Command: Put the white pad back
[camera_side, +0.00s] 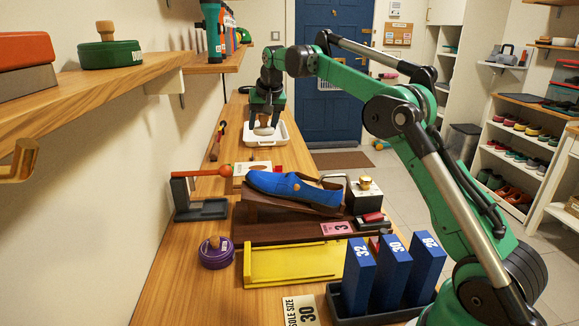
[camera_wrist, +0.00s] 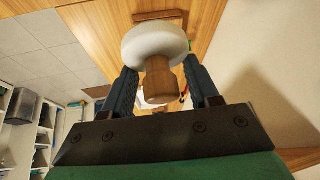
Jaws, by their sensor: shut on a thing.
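The white pad (camera_wrist: 154,44) is a round white disc with a wooden knob (camera_wrist: 160,80). In the wrist view the knob is between the two dark fingers of my gripper (camera_wrist: 160,92), which is shut on it. In the side view my gripper (camera_side: 266,114) points down at the far part of the bench. The pad (camera_side: 264,130) shows small and pale under the fingers, over a white tray (camera_side: 284,140). I cannot tell whether the pad touches the tray floor.
A blue shoe (camera_side: 296,190) rests on a wooden stand nearer the camera. Blue numbered blocks (camera_side: 391,270), a yellow tray (camera_side: 295,264) and a purple tin (camera_side: 216,254) are in front. A wall shelf (camera_side: 100,88) runs along the left.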

